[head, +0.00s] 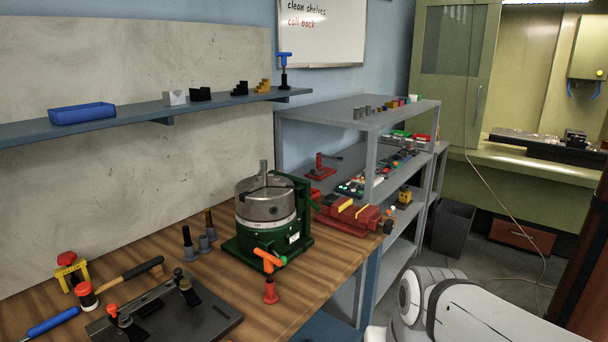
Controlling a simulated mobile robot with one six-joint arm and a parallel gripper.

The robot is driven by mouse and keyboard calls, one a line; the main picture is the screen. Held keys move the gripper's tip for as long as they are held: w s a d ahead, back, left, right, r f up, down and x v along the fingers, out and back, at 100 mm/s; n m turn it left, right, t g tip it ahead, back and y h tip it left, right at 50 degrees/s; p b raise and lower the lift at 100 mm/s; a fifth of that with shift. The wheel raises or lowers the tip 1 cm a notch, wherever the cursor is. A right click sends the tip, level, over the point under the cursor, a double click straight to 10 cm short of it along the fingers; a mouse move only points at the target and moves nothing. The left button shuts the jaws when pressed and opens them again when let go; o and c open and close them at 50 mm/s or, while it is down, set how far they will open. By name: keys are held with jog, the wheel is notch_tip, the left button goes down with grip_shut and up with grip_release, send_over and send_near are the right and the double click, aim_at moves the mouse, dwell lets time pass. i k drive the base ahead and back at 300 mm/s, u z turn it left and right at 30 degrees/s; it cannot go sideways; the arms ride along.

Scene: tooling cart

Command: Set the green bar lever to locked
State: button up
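A green rotary fixture (270,241) with a grey round chuck (265,203) stands on the wooden bench. A dark green bar-like part (308,192) rises at its right side and back, partly hidden by the chuck. I cannot tell for sure whether this is the green bar lever, or which position it is set to. My gripper is not in view. Only a white link of my arm shows at the lower right, apart from the bench and the fixture.
An orange-handled tool (270,262) on a red stand is just in front of the fixture. Dark pins (189,244) stand to its left. A red vise (348,214) is behind right. A dark plate (165,313), hammer (130,273) and screwdriver (54,322) lie at front left.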

aim_at(303, 192)
jog(key=u, duration=2.15)
jog(key=k, duration=0.7)
jog(key=z, duration=1.3)
jog(key=i, duration=0.5)
jog(key=z, duration=0.1)
